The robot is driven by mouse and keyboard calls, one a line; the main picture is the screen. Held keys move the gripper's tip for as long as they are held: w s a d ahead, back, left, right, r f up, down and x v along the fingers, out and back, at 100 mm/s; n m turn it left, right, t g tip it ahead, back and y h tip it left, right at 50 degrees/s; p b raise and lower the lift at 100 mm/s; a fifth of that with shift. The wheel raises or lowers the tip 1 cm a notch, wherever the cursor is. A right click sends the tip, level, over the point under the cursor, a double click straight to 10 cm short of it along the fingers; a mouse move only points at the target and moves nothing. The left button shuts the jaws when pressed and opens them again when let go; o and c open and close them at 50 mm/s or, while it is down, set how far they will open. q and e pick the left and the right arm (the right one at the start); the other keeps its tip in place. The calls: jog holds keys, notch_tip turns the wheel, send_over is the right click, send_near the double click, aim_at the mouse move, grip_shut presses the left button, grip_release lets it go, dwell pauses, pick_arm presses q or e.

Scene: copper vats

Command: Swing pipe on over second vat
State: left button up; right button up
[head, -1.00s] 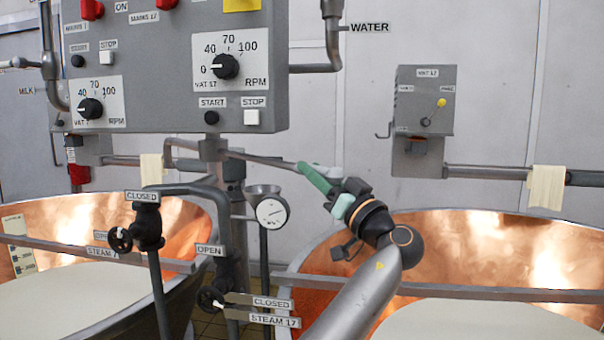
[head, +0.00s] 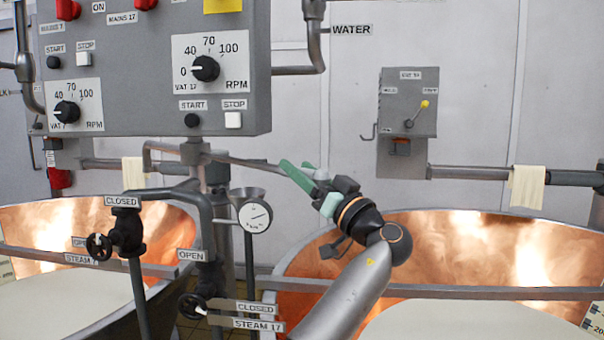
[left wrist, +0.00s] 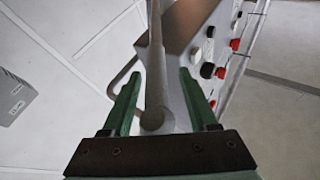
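The swing pipe (head: 245,161) is a thin grey tube. It runs from the post under the control panel to the right, toward the right vat (head: 470,232). That copper vat holds pale liquid. My left gripper (head: 298,172) has green fingers and is at the pipe's right end, near the right vat's left rim. In the left wrist view the pipe (left wrist: 155,75) lies between the two spread fingers (left wrist: 158,95), with gaps on both sides. The pipe's round end faces that camera. My right gripper is not in view.
The left copper vat (head: 165,225) stands at the left. Steam valves (head: 125,232) and a round gauge (head: 255,217) stand between the vats. The control panel (head: 150,110) hangs above the pipe. A grey box (head: 407,115) with a yellow-knobbed lever is on the wall at right.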

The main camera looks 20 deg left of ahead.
pick_arm(q)
jog(key=shift+f, duration=0.2)
jog(key=shift+s+d+f, duration=0.2)
jog(key=shift+d+f, duration=0.05)
jog(key=shift+d, duration=0.1)
jog(key=b+v, duration=0.1)
jog(key=v, duration=1)
jog(key=shift+d+b, duration=0.2)
jog(key=shift+b, duration=0.2)
jog(key=shift+s, duration=0.1)
